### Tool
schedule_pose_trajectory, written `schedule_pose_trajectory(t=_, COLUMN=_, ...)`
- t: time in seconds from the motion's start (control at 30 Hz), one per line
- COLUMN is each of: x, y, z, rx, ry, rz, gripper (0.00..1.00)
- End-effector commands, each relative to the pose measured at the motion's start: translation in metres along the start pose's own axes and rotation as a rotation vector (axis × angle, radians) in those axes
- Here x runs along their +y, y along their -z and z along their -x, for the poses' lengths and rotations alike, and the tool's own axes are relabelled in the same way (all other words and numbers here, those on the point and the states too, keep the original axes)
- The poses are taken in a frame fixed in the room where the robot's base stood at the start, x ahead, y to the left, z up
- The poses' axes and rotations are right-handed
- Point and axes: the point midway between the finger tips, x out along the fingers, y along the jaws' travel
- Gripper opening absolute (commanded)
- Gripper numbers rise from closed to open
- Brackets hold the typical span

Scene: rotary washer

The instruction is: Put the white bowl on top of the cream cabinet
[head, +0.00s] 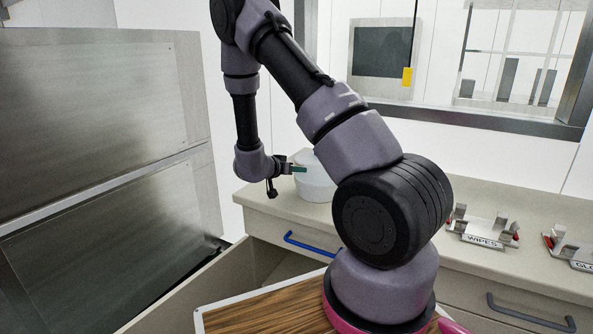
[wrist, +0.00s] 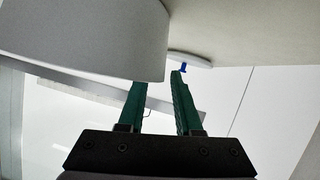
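The white bowl (head: 317,185) stands on the back left of the cream cabinet (head: 262,200) in the head view, close to the wall. My gripper (head: 298,169) is at the bowl's left side, with a green finger against or just in front of it. In the wrist view the bowl (wrist: 85,35) fills the upper left. My gripper (wrist: 160,85) shows two green fingers with a gap between them. The left fingertip is hidden behind the bowl's edge; the right one is in the clear. I cannot tell whether the fingers touch the bowl.
The cabinet has a blue handle (head: 309,243) and a grey handle (head: 530,314) on its front. A WIPES holder (head: 480,231) and another labelled holder (head: 575,250) stand at the right. A large metal unit (head: 90,120) fills the left. A window (head: 470,60) is behind.

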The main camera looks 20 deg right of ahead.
Motion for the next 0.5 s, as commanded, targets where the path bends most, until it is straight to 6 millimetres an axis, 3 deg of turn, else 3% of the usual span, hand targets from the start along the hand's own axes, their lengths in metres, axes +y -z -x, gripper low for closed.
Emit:
schedule_pose_trajectory(t=0.33, x=0.001, y=0.003, z=0.001, rx=0.0, ry=0.0, rz=-0.001, gripper=0.33)
schedule_pose_trajectory(t=0.5, x=-0.001, y=0.003, z=0.025, rx=0.002, ry=0.005, rz=0.001, gripper=0.33)
